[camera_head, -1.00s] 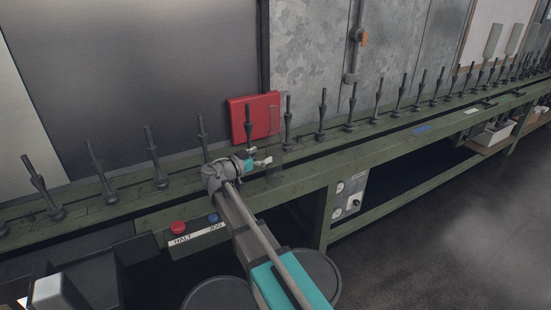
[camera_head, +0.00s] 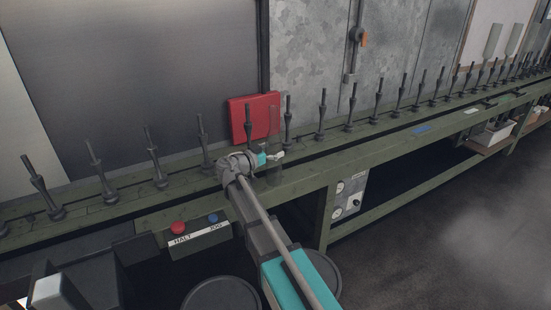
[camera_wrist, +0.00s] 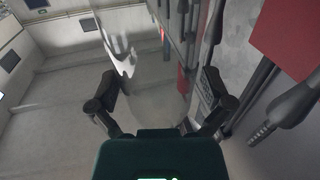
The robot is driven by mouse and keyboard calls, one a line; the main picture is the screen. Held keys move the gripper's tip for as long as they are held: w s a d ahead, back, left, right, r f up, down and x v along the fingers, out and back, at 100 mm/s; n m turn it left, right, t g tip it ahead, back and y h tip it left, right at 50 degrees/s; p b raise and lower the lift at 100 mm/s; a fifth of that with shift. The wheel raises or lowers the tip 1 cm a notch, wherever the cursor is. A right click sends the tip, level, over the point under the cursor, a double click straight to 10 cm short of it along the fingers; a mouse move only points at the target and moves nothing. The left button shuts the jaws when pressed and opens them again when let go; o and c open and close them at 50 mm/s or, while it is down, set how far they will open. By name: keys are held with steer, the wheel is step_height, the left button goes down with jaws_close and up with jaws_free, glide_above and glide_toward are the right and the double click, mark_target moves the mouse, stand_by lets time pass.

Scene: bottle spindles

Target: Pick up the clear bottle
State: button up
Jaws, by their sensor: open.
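The clear bottle (camera_head: 275,125) is a faint see-through upright shape in front of the conveyor rail, right of the red panel's middle. In the wrist view the clear bottle (camera_wrist: 155,100) shows as a pale transparent body between the two fingers, with its narrower end toward the upper left. My gripper (camera_head: 274,157) is at the bottle's lower part in the head view. In the wrist view my gripper (camera_wrist: 160,92) is open, with one dark finger on each side of the bottle. I cannot tell whether either finger touches it.
A row of dark spindles (camera_head: 154,160) stands along the green rail (camera_head: 300,182). A red panel (camera_head: 240,118) is behind the bottle. A red button (camera_head: 178,228) and a blue button (camera_head: 213,218) sit on the front control plate. Open floor (camera_head: 440,220) lies at the right.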

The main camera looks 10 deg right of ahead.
steer(key=c, duration=1.1)
steer(key=shift+r, duration=0.25)
step_height(320, 180, up, 2)
steer(key=shift+r+p, duration=0.1)
steer(key=shift+p, duration=1.15)
steer(key=s+a+r+p, duration=0.2)
steer(key=s+r+p, duration=0.3)
steer(key=s, duration=0.1)
steer(key=s+a+r+p, duration=0.3)
steer(key=s+r+p, duration=0.2)
steer(key=s, duration=0.2)
steer(key=shift+a+r, duration=0.2)
steer(key=shift+a, duration=0.15)
steer(key=shift+p, duration=0.35)
